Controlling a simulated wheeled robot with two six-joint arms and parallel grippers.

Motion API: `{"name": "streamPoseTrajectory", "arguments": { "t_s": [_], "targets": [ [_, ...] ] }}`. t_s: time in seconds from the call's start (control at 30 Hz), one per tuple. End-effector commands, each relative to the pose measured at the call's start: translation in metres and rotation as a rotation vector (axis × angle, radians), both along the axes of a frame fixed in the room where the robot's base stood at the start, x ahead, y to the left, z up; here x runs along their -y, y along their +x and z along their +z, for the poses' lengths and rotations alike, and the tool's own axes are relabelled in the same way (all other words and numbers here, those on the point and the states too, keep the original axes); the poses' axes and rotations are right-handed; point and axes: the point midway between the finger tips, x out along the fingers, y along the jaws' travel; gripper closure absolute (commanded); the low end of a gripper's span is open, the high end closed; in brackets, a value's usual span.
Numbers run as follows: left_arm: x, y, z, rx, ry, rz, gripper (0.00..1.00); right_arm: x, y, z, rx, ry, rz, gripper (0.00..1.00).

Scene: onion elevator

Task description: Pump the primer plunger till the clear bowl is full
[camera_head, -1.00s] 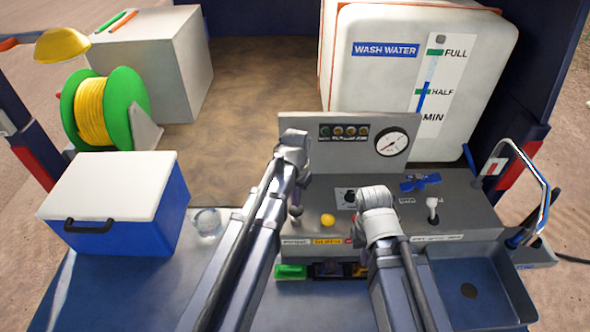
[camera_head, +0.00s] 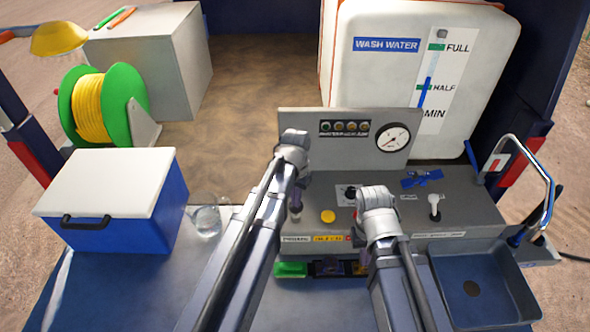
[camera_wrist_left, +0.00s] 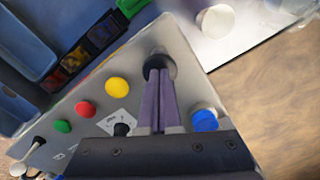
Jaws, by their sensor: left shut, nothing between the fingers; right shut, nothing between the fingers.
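The dark round plunger knob (camera_wrist_left: 158,64) stands on the grey panel. My left gripper (camera_wrist_left: 157,74) is shut, its purple fingertips at the knob with no visible gap. In the head view my left gripper (camera_head: 296,203) is over the panel's left end, partly hidden by its own arm. The clear bowl (camera_head: 207,218) stands on the blue deck beside the cooler. How full it is cannot be told. It seems to be the pale round shape in the left wrist view (camera_wrist_left: 214,22). My right gripper (camera_head: 362,258) is shut and empty at the panel's front edge, partly hidden.
A yellow knob (camera_head: 328,216) lies between my arms. A gauge (camera_head: 393,138) is on the upright panel. A blue valve handle (camera_head: 422,178) and a white-topped lever (camera_head: 434,204) are right. A sink (camera_head: 475,285) with tap is front right. A cooler (camera_head: 105,195) bounds the left.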

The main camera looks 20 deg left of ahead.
Motion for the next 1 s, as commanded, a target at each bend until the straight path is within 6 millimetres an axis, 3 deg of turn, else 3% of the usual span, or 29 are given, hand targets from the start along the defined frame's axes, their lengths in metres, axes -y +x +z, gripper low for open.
{"name": "streamPoseTrajectory", "arguments": {
  "t_s": [0.6,1.0],
  "targets": [
    [0.000,0.000,-0.026,0.000,0.000,0.000,1.00,0.000,0.000,-0.026,0.000,-0.001,0.004,1.00],
    [0.000,0.000,-0.015,-0.001,0.000,0.000,1.00,0.000,0.000,-0.015,0.000,-0.001,0.004,1.00]
  ]
}}
